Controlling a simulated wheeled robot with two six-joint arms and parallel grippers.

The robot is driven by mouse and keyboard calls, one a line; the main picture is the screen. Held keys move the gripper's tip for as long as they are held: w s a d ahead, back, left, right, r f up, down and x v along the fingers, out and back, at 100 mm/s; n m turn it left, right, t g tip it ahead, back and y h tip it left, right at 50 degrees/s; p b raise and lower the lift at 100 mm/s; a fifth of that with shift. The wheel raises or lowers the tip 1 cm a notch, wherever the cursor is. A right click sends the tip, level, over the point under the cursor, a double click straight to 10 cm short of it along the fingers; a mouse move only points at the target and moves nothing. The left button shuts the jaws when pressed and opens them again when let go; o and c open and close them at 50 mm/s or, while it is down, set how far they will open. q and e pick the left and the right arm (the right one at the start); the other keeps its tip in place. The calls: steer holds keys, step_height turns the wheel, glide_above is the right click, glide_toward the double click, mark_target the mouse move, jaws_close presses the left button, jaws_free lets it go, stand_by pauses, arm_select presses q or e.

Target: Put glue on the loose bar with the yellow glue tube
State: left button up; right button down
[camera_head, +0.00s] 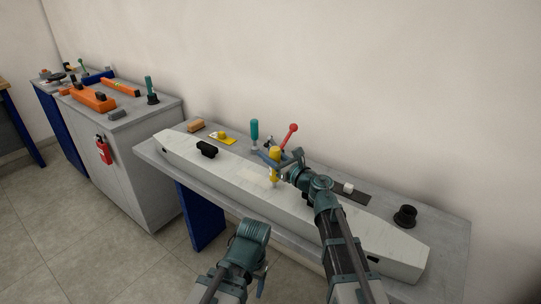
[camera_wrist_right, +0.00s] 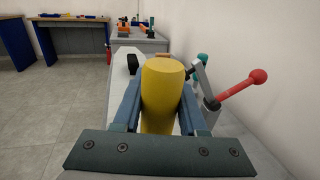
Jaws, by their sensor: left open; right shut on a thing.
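A long pale bar (camera_head: 222,168) with tapered ends lies along the grey bench; I take it to be the loose bar. My right gripper (camera_head: 275,157) is shut on the yellow glue tube (camera_head: 274,168), holding it upright over the middle of the bar. The tube's narrow tip points down close to the bar top, beside a paler patch (camera_head: 257,174); I cannot tell whether it touches. In the right wrist view the yellow tube (camera_wrist_right: 162,92) fills the space between the two fingers. My left gripper (camera_head: 260,274) is open and low, in front of the bench; its fingers are mostly hidden.
Behind the bar stand a teal-handled tool (camera_head: 255,131) and a red-knobbed lever (camera_head: 291,131), close to my right gripper. A black block (camera_head: 206,149) sits on the bar at left. A black cup (camera_head: 405,215) stands at right. A grey cabinet (camera_head: 150,165) stands left.

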steer(key=shift+w+a, duration=0.25)
steer(key=shift+a, duration=0.1)
steer(key=shift+w+a, duration=0.4)
steer(key=shift+a, duration=0.2)
steer(key=shift+w+a, duration=0.1)
steer(key=shift+w+a, duration=0.75)
steer(key=shift+a, duration=0.35)
